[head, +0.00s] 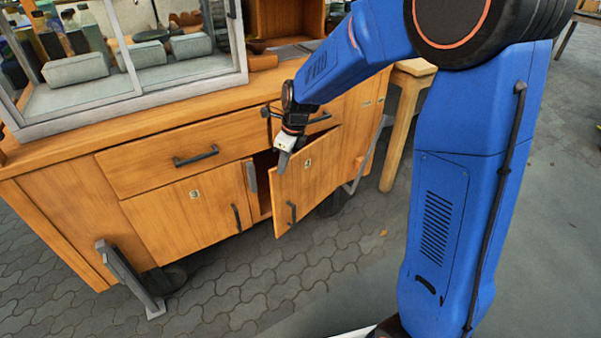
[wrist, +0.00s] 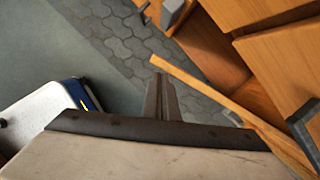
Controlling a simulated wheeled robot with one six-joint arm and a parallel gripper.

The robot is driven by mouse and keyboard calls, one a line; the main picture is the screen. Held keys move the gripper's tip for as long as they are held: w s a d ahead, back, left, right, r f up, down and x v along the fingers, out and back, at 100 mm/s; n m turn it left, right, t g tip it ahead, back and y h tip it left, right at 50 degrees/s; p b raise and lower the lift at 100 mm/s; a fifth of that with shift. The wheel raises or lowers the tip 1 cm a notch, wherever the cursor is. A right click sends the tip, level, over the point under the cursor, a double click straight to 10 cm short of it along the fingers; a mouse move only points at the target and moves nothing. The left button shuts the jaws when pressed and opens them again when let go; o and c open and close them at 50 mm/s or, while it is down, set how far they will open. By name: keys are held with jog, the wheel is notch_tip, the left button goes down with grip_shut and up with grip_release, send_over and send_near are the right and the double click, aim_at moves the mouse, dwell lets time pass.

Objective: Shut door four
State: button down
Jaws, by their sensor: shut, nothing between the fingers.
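A wooden cabinet door (head: 308,178) stands partly open at the right of the cabinet front, its left edge swung outward. It has a dark upright handle (head: 291,212) and a small label whose number I cannot read. My gripper (head: 283,162) is shut and empty at the upper left part of this door. In the wrist view the shut fingers (wrist: 161,97) are just outside the door, whose wooden edge (wrist: 205,88) runs diagonally beside them. I cannot tell whether they touch it. The dark cabinet opening shows behind the door.
A closed door (head: 180,215) is left of the opening, below a shut drawer (head: 150,165) with a bar handle (head: 195,157). A glass case (head: 120,60) stands on the cabinet top. A wooden leg (head: 402,130) stands to the right. The paved floor (head: 320,260) in front is clear.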

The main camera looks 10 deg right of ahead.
jog(key=w+a, duration=0.3)
jog(key=w, duration=0.2)
jog(key=shift+w+a, duration=0.15)
jog(key=shift+a, duration=0.1)
jog(key=shift+d, duration=0.1)
